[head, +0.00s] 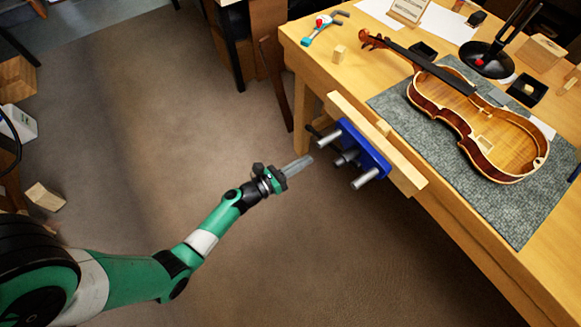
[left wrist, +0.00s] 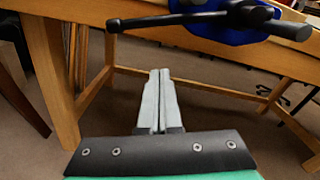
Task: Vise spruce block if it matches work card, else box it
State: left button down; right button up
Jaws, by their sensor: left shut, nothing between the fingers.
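My left gripper (head: 307,160) is shut and empty over the floor, left of the vise and apart from it. Its closed fingers (left wrist: 160,75) also show in the left wrist view. The vise (head: 362,152), blue with wooden jaws, is fixed to the bench's front edge. Its dark handle (left wrist: 200,19) crosses the top of the left wrist view. A small pale wood block (head: 339,54) stands on the bench's left part; I cannot tell if it is spruce. A framed card (head: 410,10) stands at the back, its writing unreadable. My right gripper is not in view.
An open violin body (head: 485,125) lies on a grey mat (head: 400,105). Small black trays (head: 527,90), a lamp base (head: 487,60) and a clamp-like tool (head: 322,27) are on the bench.

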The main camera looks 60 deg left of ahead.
pick_arm(q)
jog(key=w+r+p, duration=0.1)
jog(key=w, duration=0.1)
jog(key=w+a+r+p, duration=0.1)
jog(key=w+r, duration=0.1)
jog(key=shift+a+r, duration=0.15)
jog(key=shift+r, duration=0.15)
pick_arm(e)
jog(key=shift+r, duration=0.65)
pick_arm(q)
jog(key=shift+r, duration=0.15)
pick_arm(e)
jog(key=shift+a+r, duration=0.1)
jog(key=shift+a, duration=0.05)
pick_arm(q)
jog(key=shift+a+r+m, duration=0.1)
jog(key=shift+r+m, duration=0.1)
jog(key=shift+m, duration=0.1)
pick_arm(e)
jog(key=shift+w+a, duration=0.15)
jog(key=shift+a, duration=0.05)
